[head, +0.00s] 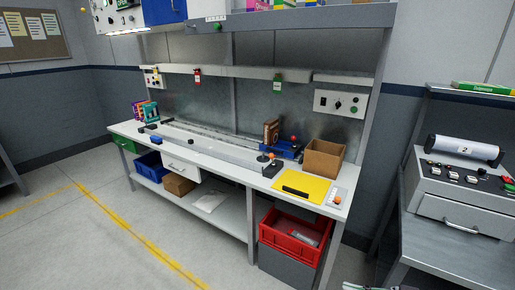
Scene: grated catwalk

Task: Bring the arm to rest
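At the bottom edge of the head view, right of centre, a small sliver of dark and greenish parts (368,287) shows. It may be the top of my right gripper or arm, but too little is visible to tell its state or whether it holds anything. My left gripper and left arm are not in view. No part of mine is seen touching the workbench (225,171).
The workbench carries a cardboard box (323,158), a yellow mat (301,187) and a blue bin (284,148). A red crate (292,235) sits below. A side table with a control box (457,185) stands at right. Floor at left is clear.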

